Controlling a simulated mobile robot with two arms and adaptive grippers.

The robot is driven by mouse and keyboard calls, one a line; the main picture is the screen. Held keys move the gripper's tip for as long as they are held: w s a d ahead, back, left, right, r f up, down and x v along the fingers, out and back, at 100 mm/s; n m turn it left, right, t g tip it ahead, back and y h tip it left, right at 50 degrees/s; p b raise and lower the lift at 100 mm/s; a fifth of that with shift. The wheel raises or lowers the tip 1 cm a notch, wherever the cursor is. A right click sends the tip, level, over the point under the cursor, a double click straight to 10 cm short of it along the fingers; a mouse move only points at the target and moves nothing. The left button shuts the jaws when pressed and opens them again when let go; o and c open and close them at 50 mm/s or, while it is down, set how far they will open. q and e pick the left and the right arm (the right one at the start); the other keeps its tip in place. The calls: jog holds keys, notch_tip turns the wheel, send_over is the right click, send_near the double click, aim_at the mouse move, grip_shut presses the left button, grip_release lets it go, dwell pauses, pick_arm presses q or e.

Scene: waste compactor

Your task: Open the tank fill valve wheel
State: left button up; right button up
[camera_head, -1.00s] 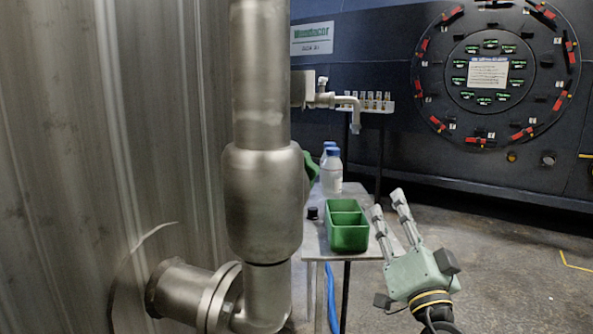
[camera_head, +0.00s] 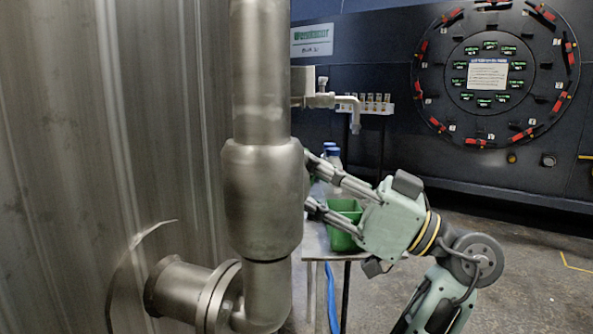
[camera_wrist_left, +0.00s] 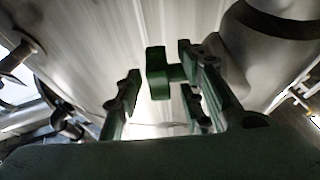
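The green valve wheel shows in the left wrist view (camera_wrist_left: 158,73) as a green handle on a short stem, between my fingers. My left gripper (camera_wrist_left: 165,95) is open there, with gaps between the handle and both fingers. In the head view the same gripper (camera_head: 310,183) reaches from the right to the right side of the thick grey pipe (camera_head: 262,190). Its two fingers are spread one above the other, and their tips are close to the pipe. The wheel is mostly hidden behind the gripper and pipe there. My right gripper is not in view.
A metal tank wall (camera_head: 100,120) fills the left, with a flanged pipe (camera_head: 185,290) below. A small table (camera_head: 318,245) carries a green bin (camera_head: 342,240) and bottles (camera_head: 333,155) behind my gripper. A tap (camera_head: 348,100) sticks out above. Floor at right is clear.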

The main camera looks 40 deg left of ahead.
pick_arm(q)
jog(key=shift+x, duration=1.1)
jog(key=shift+c, duration=0.2)
grip_shut()
